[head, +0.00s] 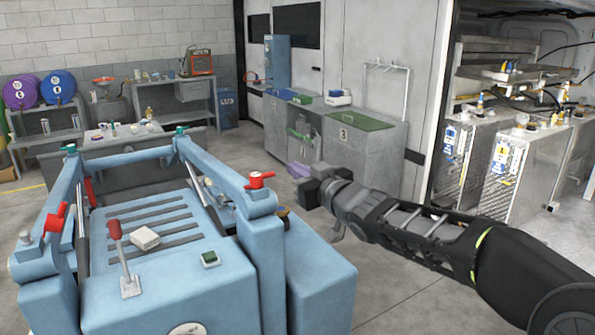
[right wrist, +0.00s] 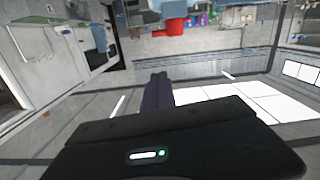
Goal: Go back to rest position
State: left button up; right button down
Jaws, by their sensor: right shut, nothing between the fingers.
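My right arm reaches in from the lower right of the head view. Its gripper (head: 312,187) hangs in the air to the right of the blue machine, in front of the grey cabinets. The right gripper is shut and holds nothing. In the right wrist view the dark closed fingers (right wrist: 158,92) stick out past the black gripper body, with open room around them. My left gripper is in neither view.
A blue machine (head: 300,285) with red and green handles fills the lower left. Grey cabinets (head: 365,160) stand behind my right gripper. Metal tanks (head: 500,165) stand at the right. Drums (head: 58,88) sit at the far left. Bare floor (head: 400,290) lies below my right arm.

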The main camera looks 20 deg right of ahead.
dwell(0.4)
jog(key=s+a+f+m+g, duration=0.2)
jog(key=s+a+f, duration=0.1)
jog(key=f, duration=0.9)
jog(key=s+a+f+m+g, duration=0.1)
jog(key=s+a+f+g, duration=0.15)
jog(key=f, duration=1.05)
jog(key=s+a+f+m+g, duration=0.2)
jog(key=f+g, duration=0.1)
jog(key=f, duration=0.9)
jog(key=s+a+f+g, duration=0.3)
jog(key=s+a+f, duration=0.1)
jog(key=s+f, duration=0.4)
jog(key=s+a+f+g+y, duration=0.1)
jog(key=s+a+f+g, duration=0.2)
jog(key=s+a+f, duration=0.2)
jog(key=s+a+f+g, duration=0.3)
jog(key=s+f, duration=0.8)
jog(key=s, duration=0.7)
jog(key=shift+a+y, duration=0.4)
jog(key=shift+a, duration=0.45)
